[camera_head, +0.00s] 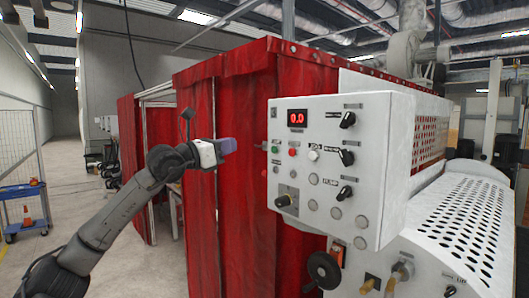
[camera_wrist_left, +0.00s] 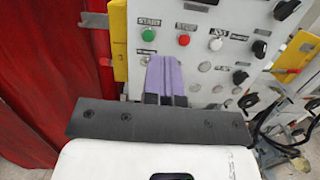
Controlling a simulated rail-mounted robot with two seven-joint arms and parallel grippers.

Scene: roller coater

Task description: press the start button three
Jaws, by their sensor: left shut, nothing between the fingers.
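The white control panel (camera_head: 330,190) carries a green button (camera_head: 275,149) at its upper left. In the left wrist view the green button (camera_wrist_left: 148,35) sits under a label reading START; no number three is legible beside it. My left gripper (camera_head: 232,145) has purple fingers, shut and empty, pointing toward the panel from its left side. In the left wrist view the fingertips (camera_wrist_left: 165,60) appear just below and between the green button and the red button (camera_wrist_left: 184,40). I cannot tell the exact gap to the panel. My right gripper is out of view.
A white button (camera_wrist_left: 215,44), grey round buttons and black knobs (camera_head: 346,157) crowd the panel, with a red display (camera_head: 297,117) above. Red curtains (camera_head: 205,200) hang behind my left arm. A black handwheel (camera_head: 323,270) sits below the panel.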

